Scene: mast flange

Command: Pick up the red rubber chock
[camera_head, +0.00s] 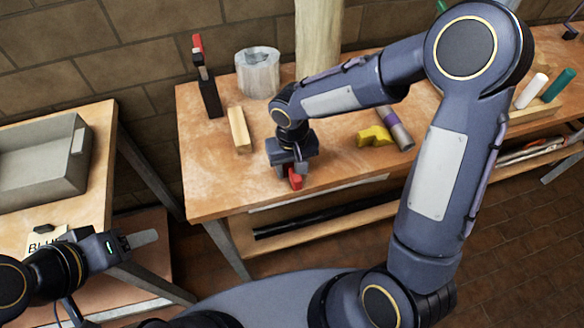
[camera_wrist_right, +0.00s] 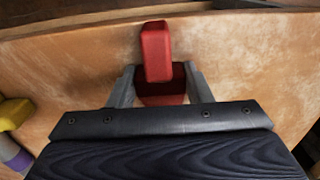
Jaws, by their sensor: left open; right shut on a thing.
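The red rubber chock (camera_head: 296,182) is near the front edge of the wooden bench (camera_head: 215,180) in the head view. My right gripper (camera_head: 289,172) points down over it and is shut on it. In the right wrist view the chock (camera_wrist_right: 156,52) sits between the two grey fingers of the gripper (camera_wrist_right: 158,88), with one end sticking out beyond them. I cannot tell whether it is touching the bench. My left gripper (camera_head: 130,240) is open, low at the left, away from the chock.
A wooden block (camera_head: 239,130), a red and black clamp (camera_head: 206,80) and a grey-white cylinder (camera_head: 257,72) stand left of and behind my right gripper. A yellow object (camera_head: 375,136) lies to its right. A grey bin (camera_head: 40,155) sits on the left table. Bare bench lies around the chock.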

